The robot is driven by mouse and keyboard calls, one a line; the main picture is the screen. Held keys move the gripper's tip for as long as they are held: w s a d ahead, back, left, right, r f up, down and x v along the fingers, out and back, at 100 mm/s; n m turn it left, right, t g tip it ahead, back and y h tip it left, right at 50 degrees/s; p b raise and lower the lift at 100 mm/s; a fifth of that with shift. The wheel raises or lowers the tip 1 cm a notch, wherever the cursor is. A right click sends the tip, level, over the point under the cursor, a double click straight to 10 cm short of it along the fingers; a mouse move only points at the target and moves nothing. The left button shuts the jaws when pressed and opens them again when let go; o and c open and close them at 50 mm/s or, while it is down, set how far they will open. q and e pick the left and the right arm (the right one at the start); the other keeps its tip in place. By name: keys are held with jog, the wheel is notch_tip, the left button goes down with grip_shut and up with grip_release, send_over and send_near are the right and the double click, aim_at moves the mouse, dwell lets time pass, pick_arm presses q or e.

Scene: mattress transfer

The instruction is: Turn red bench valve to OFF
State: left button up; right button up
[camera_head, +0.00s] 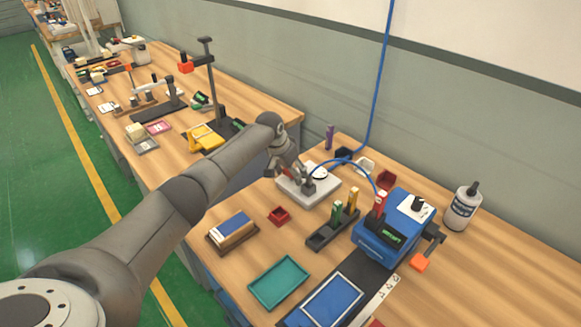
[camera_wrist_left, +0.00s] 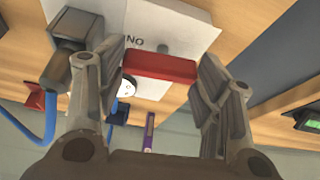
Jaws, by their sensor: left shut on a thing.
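The red bench valve handle (camera_wrist_left: 160,68) lies between the fingers of my left gripper (camera_wrist_left: 157,82) in the left wrist view. The gripper is shut on the handle, one finger at each end. The handle sits across a white panel (camera_wrist_left: 185,30) with dark letters beside it; the rest of the lettering is hidden. In the head view, my left gripper (camera_head: 285,168) reaches down over the white valve plate (camera_head: 324,192) and mostly hides the red handle. A grey fitting (camera_wrist_left: 80,30) with a blue hose (camera_wrist_left: 47,125) stands beside the handle. My right gripper is out of view.
A small red bin (camera_head: 279,215) is close in front of the plate. A black rack (camera_head: 332,228) with upright coloured pieces and a blue machine (camera_head: 395,228) stand to the right. A blue hose (camera_head: 372,120) hangs behind. A teal tray (camera_head: 279,283) lies nearer.

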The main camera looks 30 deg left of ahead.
pick_arm(q)
jog(key=n+p, duration=0.1)
jog(key=n+y+p, duration=0.1)
jog(key=p, duration=0.1)
jog(key=shift+d+r+n, duration=0.2)
jog(key=shift+r+n, duration=0.05)
jog(key=shift+n, duration=0.05)
jog(key=shift+f+n+y+p, duration=0.1)
jog(key=shift+n+y+p, duration=0.2)
jog(key=shift+n+p, duration=0.45)
jog(key=n+y, duration=0.1)
jog(key=n, duration=0.2)
jog(key=shift+d+f, duration=0.1)
jog(key=shift+f+n+g+y, duration=0.15)
jog(key=shift+n+g+y, duration=0.25)
jog(key=shift+n, duration=0.55)
jog(key=shift+w+n+b, duration=0.1)
jog(key=shift+n+b, duration=0.3)
jog(key=n+y+b, duration=0.1)
jog(key=n+b, duration=0.1)
jog(key=b, duration=0.2)
jog(key=n+g+b, duration=0.1)
jog(key=n+b, duration=0.2)
jog(key=b, duration=0.1)
jog(key=shift+w+f+n+g+y, duration=0.1)
jog(key=shift+f+n+g+y, duration=0.05)
jog(key=shift+n+g+y, duration=0.2)
jog(key=shift+r+n+g+b, duration=0.25)
jog(key=shift+n+b, duration=0.4)
jog(key=shift+b, duration=0.65)
